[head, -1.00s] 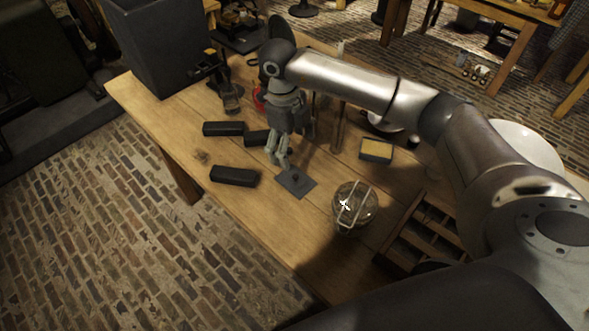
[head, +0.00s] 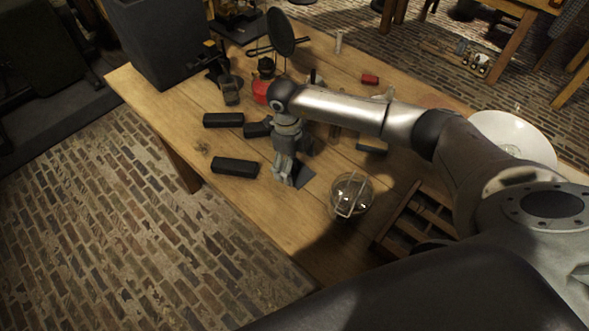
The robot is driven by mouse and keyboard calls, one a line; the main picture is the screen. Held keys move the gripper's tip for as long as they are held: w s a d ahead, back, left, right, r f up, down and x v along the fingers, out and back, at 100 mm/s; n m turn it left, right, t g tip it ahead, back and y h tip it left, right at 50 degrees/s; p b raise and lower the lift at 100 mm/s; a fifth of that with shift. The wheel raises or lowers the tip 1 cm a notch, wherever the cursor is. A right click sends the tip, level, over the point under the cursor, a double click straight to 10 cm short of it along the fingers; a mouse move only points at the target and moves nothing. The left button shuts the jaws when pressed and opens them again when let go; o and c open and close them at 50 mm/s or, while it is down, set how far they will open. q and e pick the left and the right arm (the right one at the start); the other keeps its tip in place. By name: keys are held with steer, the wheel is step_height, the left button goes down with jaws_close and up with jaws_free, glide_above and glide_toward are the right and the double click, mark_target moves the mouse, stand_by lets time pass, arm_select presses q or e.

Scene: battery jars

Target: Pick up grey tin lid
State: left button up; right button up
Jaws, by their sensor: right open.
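The grey tin lid (head: 305,180) is a flat, dark grey square on the wooden table, near its front edge. My right gripper (head: 284,181) points down at the lid in the head view, with its fingers over or beside the lid's left part and hiding much of it. The gripper is open. I cannot tell whether the fingertips touch the lid or the table. My left gripper is not in view.
A glass jar with a wire clasp (head: 351,195) stands to the right of the lid. Black blocks (head: 235,167) lie to the left. A compartmented wooden tray (head: 408,236) is at the right. The table's front strip (head: 262,206) is clear.

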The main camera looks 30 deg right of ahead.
steer(key=shift+s, duration=0.1)
jaws_close()
stand_by(0.3)
